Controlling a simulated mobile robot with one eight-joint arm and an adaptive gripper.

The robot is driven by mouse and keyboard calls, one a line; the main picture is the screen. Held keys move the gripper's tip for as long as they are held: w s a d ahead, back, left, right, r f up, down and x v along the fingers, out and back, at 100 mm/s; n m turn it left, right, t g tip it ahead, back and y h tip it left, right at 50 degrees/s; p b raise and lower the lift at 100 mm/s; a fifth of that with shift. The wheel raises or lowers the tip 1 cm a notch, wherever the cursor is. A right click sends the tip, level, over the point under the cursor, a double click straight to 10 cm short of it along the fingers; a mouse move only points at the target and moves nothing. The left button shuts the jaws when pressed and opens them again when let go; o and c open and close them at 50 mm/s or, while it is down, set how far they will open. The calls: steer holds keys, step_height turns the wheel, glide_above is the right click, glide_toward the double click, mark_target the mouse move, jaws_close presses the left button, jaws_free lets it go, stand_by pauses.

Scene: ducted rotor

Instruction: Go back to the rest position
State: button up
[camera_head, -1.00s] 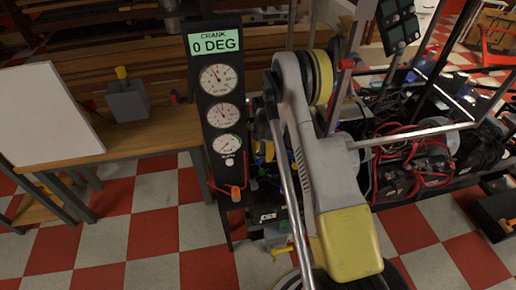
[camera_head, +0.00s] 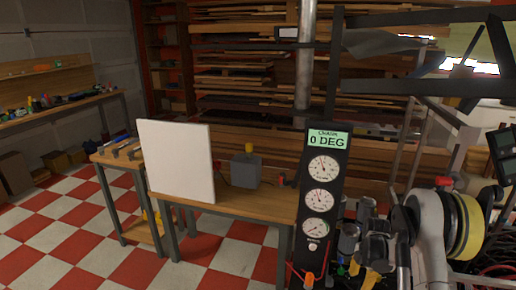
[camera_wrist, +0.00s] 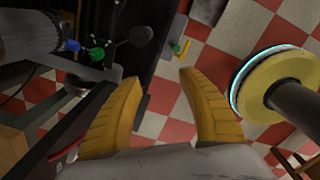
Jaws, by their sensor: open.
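My gripper (camera_wrist: 160,78) shows in the wrist view as two yellow fingers spread apart. Nothing is between them, and checkered floor shows beyond the gap. A dark panel with a green knob (camera_wrist: 97,53) and a blue knob (camera_wrist: 72,45) is beyond and to the left of the fingers. In the head view my arm stands at the right edge. The tall black gauge panel (camera_head: 320,220) stands just left of the arm, and its display reads 0 DEG. Whether the fingers touch anything outside the wrist view cannot be told.
A wooden bench (camera_head: 245,205) carries a white board (camera_head: 177,160) and a grey box with a yellow cap (camera_head: 245,170). Racks of planks (camera_head: 240,75) stand behind. Black frame bars (camera_head: 430,87) cross the upper right. Open checkered floor (camera_head: 60,225) lies at the left.

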steer(key=a+r+m+t, duration=0.1)
steer(key=a+r+m, duration=0.3)
steer(key=r, duration=1)
steer(key=s+a+r+m+t, duration=0.1)
steer(key=s+a+r+m, duration=0.35)
steer(key=r, duration=0.35)
steer(key=s+a+r+m+t, duration=0.25)
steer(key=s+r, duration=0.25)
steer(key=r, duration=0.3)
steer(key=s+a+r+m+t, duration=0.1)
steer(key=s+a+r+m, duration=0.1)
steer(key=s+m, duration=0.3)
steer(key=s+a+r+m+t, duration=0.1)
steer(key=s+a+m, duration=0.4)
steer(key=s, duration=0.7)
steer(key=shift+r, duration=0.45)
steer(key=shift+a+t, duration=0.1)
steer(key=shift+t, duration=0.15)
